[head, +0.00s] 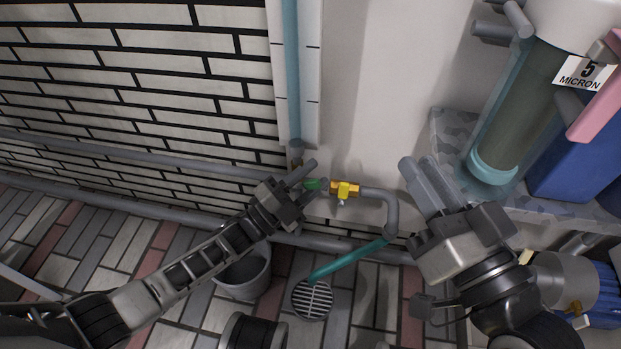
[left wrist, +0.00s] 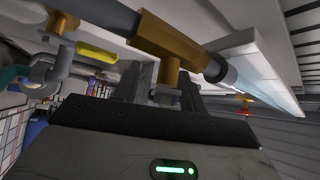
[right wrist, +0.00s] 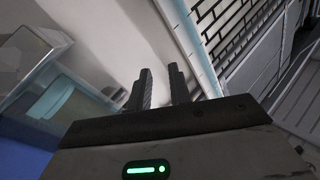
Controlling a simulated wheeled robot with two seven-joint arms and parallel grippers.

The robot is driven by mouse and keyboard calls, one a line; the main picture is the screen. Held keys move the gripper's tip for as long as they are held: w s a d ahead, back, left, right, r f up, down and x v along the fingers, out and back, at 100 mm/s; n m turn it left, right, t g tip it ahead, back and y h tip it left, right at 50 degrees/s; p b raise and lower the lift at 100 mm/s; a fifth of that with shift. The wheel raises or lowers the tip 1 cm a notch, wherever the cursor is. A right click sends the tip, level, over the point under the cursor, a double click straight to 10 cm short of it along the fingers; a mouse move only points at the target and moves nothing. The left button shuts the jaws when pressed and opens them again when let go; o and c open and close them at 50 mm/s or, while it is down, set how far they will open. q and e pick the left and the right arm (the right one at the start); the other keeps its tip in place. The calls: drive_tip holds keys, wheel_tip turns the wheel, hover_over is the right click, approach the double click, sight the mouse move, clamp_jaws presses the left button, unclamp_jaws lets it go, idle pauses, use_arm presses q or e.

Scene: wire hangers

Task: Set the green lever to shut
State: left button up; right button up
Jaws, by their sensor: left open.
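The green lever (head: 312,184) shows small in the head view, at the left end of a yellow valve (head: 347,189) on a grey wall pipe. My left gripper (head: 306,180) is open at the lever, and its fingers partly cover the lever's surroundings. I cannot tell whether they touch it. In the left wrist view, the gripper (left wrist: 160,85) has its fingers apart, with a brass fitting (left wrist: 175,45) just ahead; the green lever is not clearly visible there. My right gripper (head: 420,172) is open and empty, right of the valve; its fingers show apart in the right wrist view (right wrist: 158,85).
A teal hose (head: 345,262) runs from the pipe towards a floor drain (head: 312,299). A grey bucket (head: 243,272) stands below my left arm. A filter housing (head: 510,125) and a blue container (head: 572,160) stand on a ledge at right. A tiled wall lies left.

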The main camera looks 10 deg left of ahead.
use_arm(q)
drive_tip(key=shift+c, duration=0.3)
clamp_jaws()
drive_tip(key=shift+p, duration=0.3)
drive_tip(key=shift+m+g+y+p, duration=0.3)
drive_tip(key=shift+m+g+p, duration=0.6)
drive_tip(key=shift+m+p, duration=0.35)
drive_tip(key=shift+d+f+m+g+y+p, duration=0.15)
drive_tip(key=shift+f+m+g+y+p, duration=0.4)
drive_tip(key=shift+m+g+p, duration=0.25)
drive_tip(key=shift+f+m, duration=0.25)
drive_tip(key=shift+f, duration=0.05)
use_arm(e)
drive_tip(key=f+g, duration=0.1)
drive_tip(key=s+f+h, duration=0.1)
drive_tip(key=f+g, duration=0.1)
drive_tip(key=shift+s+f+m+g+h, duration=0.3)
drive_tip(key=shift+s+f+m+h, duration=0.05)
drive_tip(key=shift+m+h, duration=0.05)
use_arm(q)
drive_tip(key=shift+o, duration=0.3)
unclamp_jaws()
